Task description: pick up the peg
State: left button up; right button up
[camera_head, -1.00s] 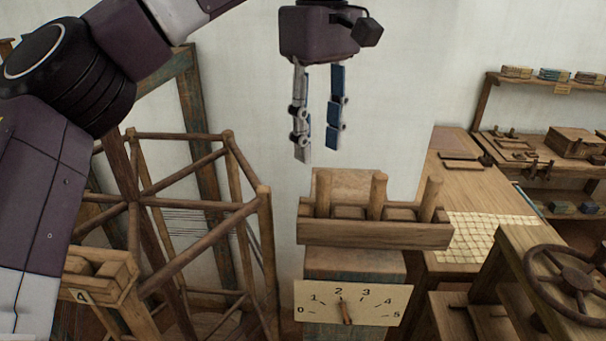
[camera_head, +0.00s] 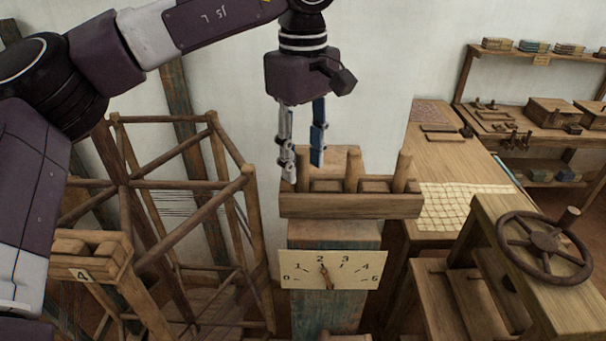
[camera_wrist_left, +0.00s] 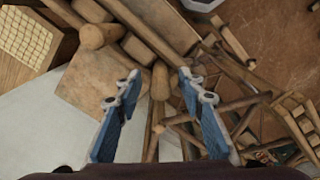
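Upright wooden pegs stand in a wooden rack: a left peg (camera_head: 301,168), a middle peg (camera_head: 352,171) and a right peg (camera_head: 403,171). My left gripper (camera_head: 302,174) points down over the rack's left end, its fingers apart on either side of the left peg's top. In the left wrist view, the round top of this peg (camera_wrist_left: 160,80) shows between the open fingertips (camera_wrist_left: 159,88), with a gap on both sides. Another peg (camera_wrist_left: 97,36) lies up and left in that view. The left finger partly hides the rack's end. My right gripper is out of view.
The rack (camera_head: 350,206) sits on a post with a numbered dial board (camera_head: 332,270). A wooden reel frame (camera_head: 180,200) stands close at left. A workbench (camera_head: 440,150) with a gridded cloth (camera_head: 458,205) and a handwheel (camera_head: 545,247) are at right.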

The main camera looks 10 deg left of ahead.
pick_arm(q)
jog(key=shift+a, duration=0.1)
grip_shut()
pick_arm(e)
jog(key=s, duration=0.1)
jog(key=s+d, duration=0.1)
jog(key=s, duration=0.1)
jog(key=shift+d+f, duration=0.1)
